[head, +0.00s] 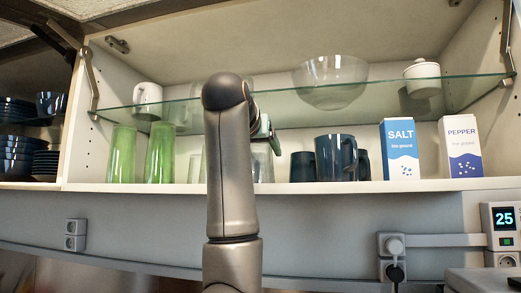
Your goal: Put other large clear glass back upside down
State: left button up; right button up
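One arm of mine rises through the middle of the view; it stands a little left of centre and I take it as the left. Its gripper (270,138) is mostly hidden behind the arm, in front of the cabinet opening and just below the glass shelf. Clear glass (263,165) shows right of the arm, below the gripper; whether the gripper touches it, and which way up it is, I cannot tell. More clear glass (197,167) shows left of the arm on the cabinet's lower board. My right gripper is not in view.
The glass shelf (440,87) holds a white mug (148,100), a clear bowl (331,82) and a lidded white pot (422,79). Below stand green glasses (123,154), dark mugs (337,158), a salt box (399,149) and a pepper box (461,147). The flap is raised.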

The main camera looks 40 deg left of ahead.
pick_arm(q)
jog(key=shift+f, duration=0.1)
jog(key=o, duration=1.5)
jog(key=shift+o, duration=0.2)
jog(key=shift+s+d+r, duration=0.15)
jog(key=shift+s+r, duration=0.05)
jog(key=shift+s, duration=0.1)
jog(key=b+v, duration=0.3)
jog(key=v, duration=0.7)
jog(key=shift+f, duration=0.1)
jog(key=shift+s+d+r, duration=0.2)
jog(key=shift+s+d, duration=0.1)
jog(key=shift+s, duration=0.35)
